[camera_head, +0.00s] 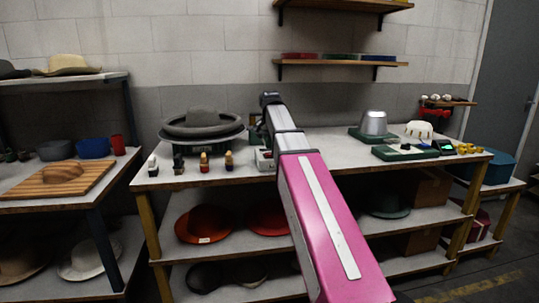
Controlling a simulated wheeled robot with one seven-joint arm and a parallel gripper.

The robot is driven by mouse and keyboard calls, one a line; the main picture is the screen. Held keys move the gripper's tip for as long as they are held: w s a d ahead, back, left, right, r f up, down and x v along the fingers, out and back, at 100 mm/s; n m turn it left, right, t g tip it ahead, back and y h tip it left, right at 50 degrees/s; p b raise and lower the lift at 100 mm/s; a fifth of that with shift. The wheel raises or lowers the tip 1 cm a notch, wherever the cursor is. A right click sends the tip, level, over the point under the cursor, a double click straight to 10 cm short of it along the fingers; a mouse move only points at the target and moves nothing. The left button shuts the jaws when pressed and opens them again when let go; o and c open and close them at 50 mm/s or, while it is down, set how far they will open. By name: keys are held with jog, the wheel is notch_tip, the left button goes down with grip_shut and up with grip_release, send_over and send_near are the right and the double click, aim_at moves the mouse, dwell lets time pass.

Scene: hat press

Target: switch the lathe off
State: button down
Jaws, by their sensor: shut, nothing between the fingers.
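The lathe appears to be the round machine (203,139) on the middle bench, with a grey felt hat (202,122) lying on its wide dark disc. A small white box (264,160) stands at its right, partly covered by my arm; I cannot make out a switch on it. My pink and silver arm reaches forward over the bench. My gripper (269,99) is at its dark far end, right of the disc. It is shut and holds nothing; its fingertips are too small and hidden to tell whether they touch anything.
Several small bottles (204,162) line the bench's front edge. A silver block (374,123) on a green base and a green panel (405,152) stand at the right. Hats lie on the lower shelves. A wooden board (60,181) lies on the left table. Wall shelves (340,64) hang above.

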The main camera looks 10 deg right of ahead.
aim_at(270, 154)
jog(key=shift+f, duration=1.3)
dwell(0.7)
jog(key=shift+r, duration=3.55)
